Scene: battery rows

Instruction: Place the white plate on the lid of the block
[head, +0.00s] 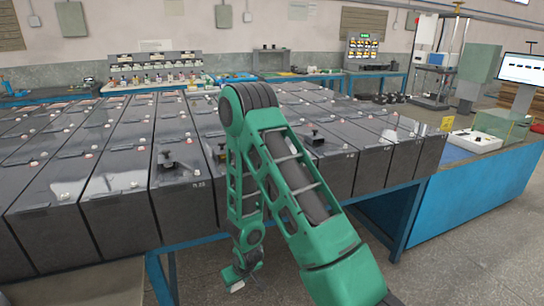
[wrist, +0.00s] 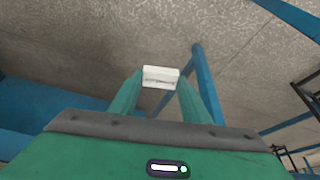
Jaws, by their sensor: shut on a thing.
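My gripper (wrist: 160,84) is shut on the white plate (wrist: 160,76), a small white piece held between the two green fingertips. In the head view the plate (head: 237,286) shows as a small white patch at the end of my green arm, low in front of the battery table and above the floor. The dark battery blocks (head: 130,210) stand in rows on the table, with glossy dark lids (head: 115,172) on top. The plate is apart from every lid. Which block the task means cannot be told. My arm hides part of the middle rows.
A blue table frame (head: 165,275) is close to my gripper, and its leg (wrist: 203,80) also shows in the wrist view. Small black fittings (head: 168,161) stand up from some lids. A blue bench (head: 480,195) with a white tray (head: 474,141) is at the right. The speckled floor is clear.

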